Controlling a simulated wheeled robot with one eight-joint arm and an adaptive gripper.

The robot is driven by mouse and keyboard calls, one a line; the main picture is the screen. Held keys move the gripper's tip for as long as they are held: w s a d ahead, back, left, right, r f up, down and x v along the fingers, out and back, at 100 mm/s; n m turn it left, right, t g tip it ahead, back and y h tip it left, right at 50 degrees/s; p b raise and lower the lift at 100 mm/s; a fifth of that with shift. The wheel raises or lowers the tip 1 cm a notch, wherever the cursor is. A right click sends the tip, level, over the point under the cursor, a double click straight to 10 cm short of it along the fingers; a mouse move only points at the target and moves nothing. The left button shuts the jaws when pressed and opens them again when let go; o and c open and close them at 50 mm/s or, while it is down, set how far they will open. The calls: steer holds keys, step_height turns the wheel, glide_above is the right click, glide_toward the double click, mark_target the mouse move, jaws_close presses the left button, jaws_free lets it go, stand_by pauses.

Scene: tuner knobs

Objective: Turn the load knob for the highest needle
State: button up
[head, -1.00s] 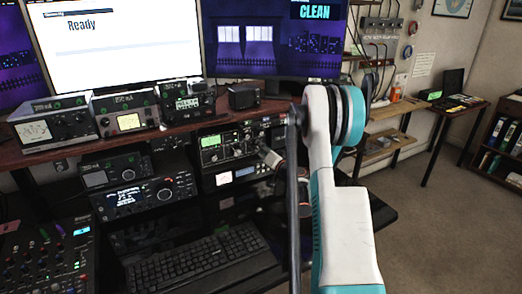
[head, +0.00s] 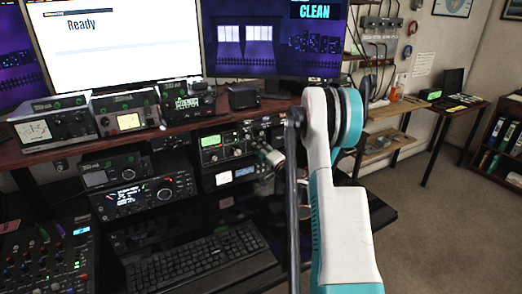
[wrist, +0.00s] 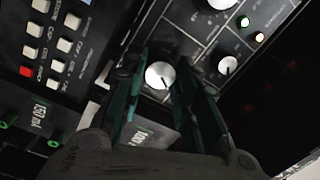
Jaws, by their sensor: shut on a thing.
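In the wrist view a round silver knob (wrist: 159,75) sits on a dark panel between the two fingers of my gripper (wrist: 160,66). The fingers are shut on its sides. I cannot read a label naming it as the load knob. In the head view my gripper (head: 271,157) is at the front of the radio unit with a green display (head: 211,141); the knob is hidden there. A meter with a pale face (head: 130,121) and another meter (head: 34,131) stand on the shelf at left; their needles are too small to read.
Another silver knob (wrist: 228,65) is close to the right finger, with lit green and yellow lamps near it. A push-button panel (wrist: 55,40) lies at left. In the head view a keyboard (head: 205,258) lies below and monitors stand above.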

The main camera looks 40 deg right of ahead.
steer(key=shift+m, duration=1)
steer(key=o, duration=1.1)
steer(key=shift+c, duration=0.2)
steer(key=s+a, duration=0.1)
steer(key=s, duration=0.6)
steer(key=shift+s+a+f, duration=0.2)
